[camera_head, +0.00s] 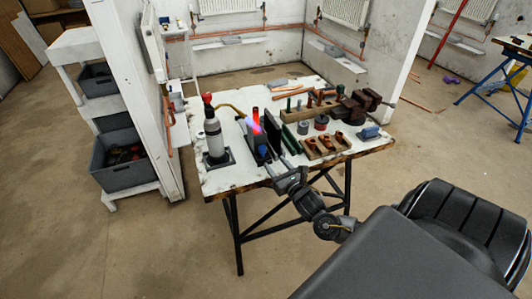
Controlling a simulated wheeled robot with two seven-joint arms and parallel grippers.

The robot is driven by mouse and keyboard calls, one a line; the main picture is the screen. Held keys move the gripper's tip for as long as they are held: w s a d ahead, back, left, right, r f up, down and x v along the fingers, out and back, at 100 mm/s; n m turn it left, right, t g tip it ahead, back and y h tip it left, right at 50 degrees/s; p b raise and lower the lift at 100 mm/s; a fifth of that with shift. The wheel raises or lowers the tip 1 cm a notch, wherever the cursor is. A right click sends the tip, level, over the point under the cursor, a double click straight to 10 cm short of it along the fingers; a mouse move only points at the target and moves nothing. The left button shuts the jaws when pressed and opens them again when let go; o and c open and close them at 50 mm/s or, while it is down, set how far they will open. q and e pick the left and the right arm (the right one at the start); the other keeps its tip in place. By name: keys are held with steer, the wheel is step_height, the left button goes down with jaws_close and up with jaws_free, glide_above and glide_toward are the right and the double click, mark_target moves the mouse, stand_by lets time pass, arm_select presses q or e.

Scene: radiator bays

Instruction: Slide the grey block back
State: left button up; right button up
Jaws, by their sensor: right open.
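A dark grey block (256,140) stands upright on the white worktable (225,179), left of the table's middle. It looks to be the grey block. A flame shows against its upper part, and a small blue part sits at its lower front. My right gripper (280,163) reaches in from the lower right over the table's front edge. It is open, just right of and in front of the block, with no clear hold on it. Contact cannot be told at this size. My left gripper is out of view.
A gas torch cylinder (214,138) with a red top stands left of the block. A white partition (133,80) borders the table's left.

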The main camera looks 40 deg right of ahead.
mark_target(265, 151)
steer(key=w, duration=0.2)
steer(key=w+d, duration=0.1)
steer(key=w, duration=0.4)
steer(key=shift+w+d+p, duration=0.2)
steer(key=shift+w+p, duration=0.1)
steer(key=shift+w, duration=0.05)
jaws_close()
